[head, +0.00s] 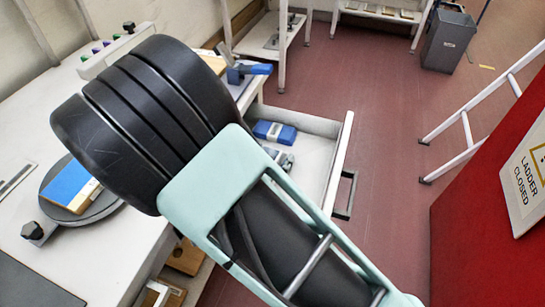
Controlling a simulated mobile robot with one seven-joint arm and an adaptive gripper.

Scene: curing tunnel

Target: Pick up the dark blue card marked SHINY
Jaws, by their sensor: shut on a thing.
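My arm fills the middle of the head view, and my gripper is not visible; the arm may hide it. I cannot make out a dark blue card marked SHINY. A blue panel with a tan edge (66,182) lies on a dark round plate (98,211) at the left of the white bench. No lettering is readable on it. A blue-and-grey item (274,132) lies in the open drawer, with a second, partly hidden grey-and-blue item (280,158) nearer me.
The open white drawer (325,162) juts out right of the bench (60,260). Red floor between is clear.

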